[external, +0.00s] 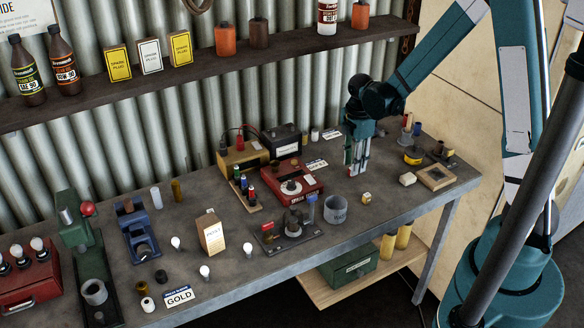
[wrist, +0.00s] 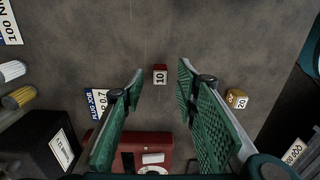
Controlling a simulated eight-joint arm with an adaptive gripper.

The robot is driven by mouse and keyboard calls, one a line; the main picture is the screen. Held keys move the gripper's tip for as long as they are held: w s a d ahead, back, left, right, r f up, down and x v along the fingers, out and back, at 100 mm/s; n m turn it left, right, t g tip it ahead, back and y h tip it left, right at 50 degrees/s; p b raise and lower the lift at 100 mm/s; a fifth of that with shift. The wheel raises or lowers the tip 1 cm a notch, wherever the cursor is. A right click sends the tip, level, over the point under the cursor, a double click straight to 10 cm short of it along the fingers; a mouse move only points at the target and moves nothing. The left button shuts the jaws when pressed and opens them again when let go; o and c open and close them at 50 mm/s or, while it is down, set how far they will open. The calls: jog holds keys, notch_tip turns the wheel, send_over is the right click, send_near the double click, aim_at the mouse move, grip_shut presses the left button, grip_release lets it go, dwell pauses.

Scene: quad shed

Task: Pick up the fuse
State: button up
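A small red block marked 10 (wrist: 160,76), which looks like a fuse, stands on the grey bench top in the wrist view, between my fingertips as seen from above. My gripper (wrist: 160,67) is open and empty, with green pads on both fingers. A yellow block marked 20 (wrist: 238,99), fuse-like too, lies outside the right finger; it also shows in the external view (external: 366,197). In the external view my gripper (external: 356,172) points straight down over the bench, and I cannot make out the red block there. The height of my fingertips above it is unclear.
A red meter box (external: 291,183) and a black box (external: 285,140) stand left of my gripper. A grey cup (external: 335,209) is nearer the front edge. A wooden-framed tray (external: 436,177) lies to the right. The shelf (external: 180,72) runs along the wall behind.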

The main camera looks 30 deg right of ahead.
jog(key=shift+f, duration=1.35)
jog(key=shift+c, duration=0.5)
jog(key=c, duration=0.7)
